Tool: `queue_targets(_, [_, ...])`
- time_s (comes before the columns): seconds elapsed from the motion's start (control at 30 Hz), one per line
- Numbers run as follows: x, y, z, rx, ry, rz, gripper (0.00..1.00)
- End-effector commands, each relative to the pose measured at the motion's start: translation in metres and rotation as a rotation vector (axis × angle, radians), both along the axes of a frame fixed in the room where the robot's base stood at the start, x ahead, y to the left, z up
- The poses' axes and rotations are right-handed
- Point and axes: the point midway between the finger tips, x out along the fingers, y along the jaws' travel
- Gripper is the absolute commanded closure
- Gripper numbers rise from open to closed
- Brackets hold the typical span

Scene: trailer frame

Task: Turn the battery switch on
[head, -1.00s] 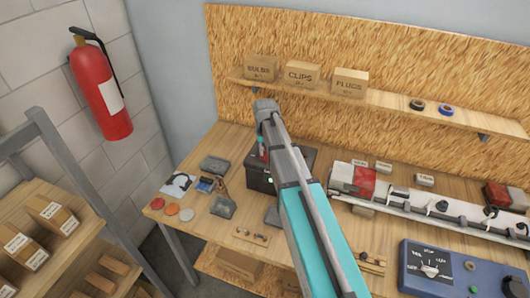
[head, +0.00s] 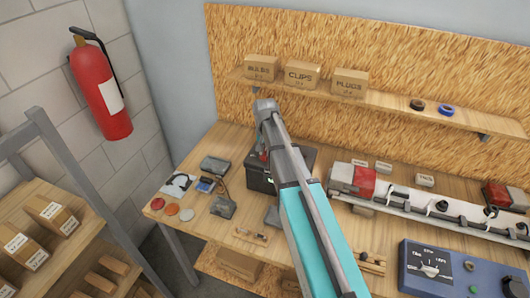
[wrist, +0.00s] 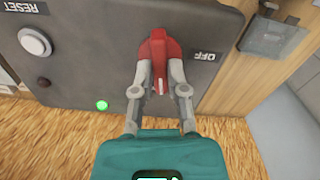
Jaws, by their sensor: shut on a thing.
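The battery switch is a red handle (wrist: 158,46) on a dark panel (wrist: 90,60) in the wrist view. My gripper (wrist: 159,75) has its two grey fingers around the red handle, one on each side, shut on it. A label OFF (wrist: 204,56), upside down in this view, is beside the handle. A green light (wrist: 102,104) glows on the panel. In the head view the dark battery box (head: 261,181) stands on the bench, partly hidden behind my arm; the handle and fingertips are mostly hidden there.
A white button (wrist: 35,42) marked RESET and a small dark red light (wrist: 43,82) share the panel. A blue panel with a knob (head: 430,270) sits at the bench's right. A long white light bar (head: 450,215) lies along the bench. A shelf (head: 390,100) with boxes hangs above.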

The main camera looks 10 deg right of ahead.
Motion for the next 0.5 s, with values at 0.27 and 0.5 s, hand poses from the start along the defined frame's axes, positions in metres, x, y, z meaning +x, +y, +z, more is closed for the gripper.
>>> queue_targets(0.27, [-0.0002, -0.0001, -0.0001, -0.001, 0.0, -0.146, 1.0])
queue_targets(0.5, [-0.0002, -0.0001, -0.0001, -0.001, 0.0, -0.248, 1.0])
